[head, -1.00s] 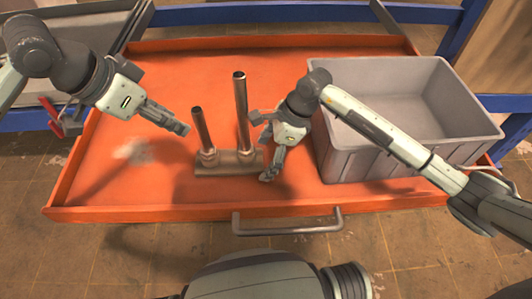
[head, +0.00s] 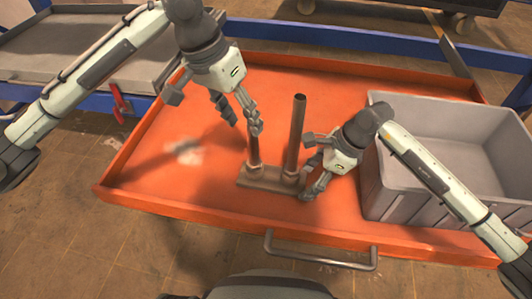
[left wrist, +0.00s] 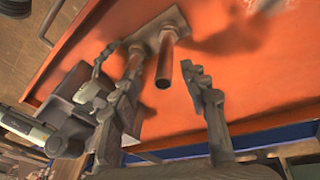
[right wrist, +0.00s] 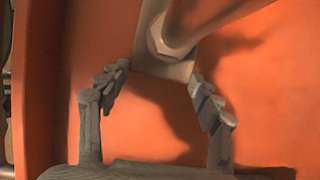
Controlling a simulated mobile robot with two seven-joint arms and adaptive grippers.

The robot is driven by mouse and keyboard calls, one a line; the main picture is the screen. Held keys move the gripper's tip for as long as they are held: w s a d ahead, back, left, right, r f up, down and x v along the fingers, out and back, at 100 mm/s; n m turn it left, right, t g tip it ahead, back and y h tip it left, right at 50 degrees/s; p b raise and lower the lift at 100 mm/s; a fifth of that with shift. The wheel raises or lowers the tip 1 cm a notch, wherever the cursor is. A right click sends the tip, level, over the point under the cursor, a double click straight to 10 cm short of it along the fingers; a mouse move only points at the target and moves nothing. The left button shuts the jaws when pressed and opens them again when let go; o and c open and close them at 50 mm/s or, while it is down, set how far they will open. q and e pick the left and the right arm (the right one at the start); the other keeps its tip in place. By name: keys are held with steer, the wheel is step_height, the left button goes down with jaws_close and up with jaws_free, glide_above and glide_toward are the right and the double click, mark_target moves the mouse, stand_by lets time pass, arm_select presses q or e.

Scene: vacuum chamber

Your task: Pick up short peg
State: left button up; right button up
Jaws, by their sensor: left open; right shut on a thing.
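The short peg (head: 253,150) stands upright at the left end of a grey base plate (head: 270,182) on the orange tray. The tall peg (head: 296,130) stands at the plate's right end. My left gripper (head: 240,120) is open, above and around the short peg's top, with one finger overlapping it in the head view. In the left wrist view the short peg (left wrist: 165,65) shows between the spread fingers, its open end towards the camera. My right gripper (head: 309,170) is shut on the right end of the base plate, which also shows in the right wrist view (right wrist: 165,68).
A grey bin (head: 385,205) stands on the right side of the orange tray (head: 150,160), close to my right arm. The tray has a raised rim and a front handle (head: 320,259). The tray's left side is clear. A grey cart (head: 60,50) stands beyond at the left.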

mark_target(253, 142)
arm_select(q)
steer(key=r+n, duration=0.1)
steer(key=w+d+r+n+g+y, duration=0.1)
steer(key=shift+d+n+y, duration=0.25)
steer(key=shift+n+y, duration=0.05)
steer(key=shift+n, duration=0.1)
steer(key=shift+w+d+r+n+y, duration=0.15)
steer(key=shift+r+n+y, duration=0.15)
steer(key=shift+n+y, duration=0.3)
step_height(253, 142, down, 6)
steer(key=shift+w+f, duration=0.2)
steer(key=shift+f, duration=1.2)
steer(key=shift+w+f, duration=0.2)
steer(key=shift+f, duration=1.2)
jaws_close()
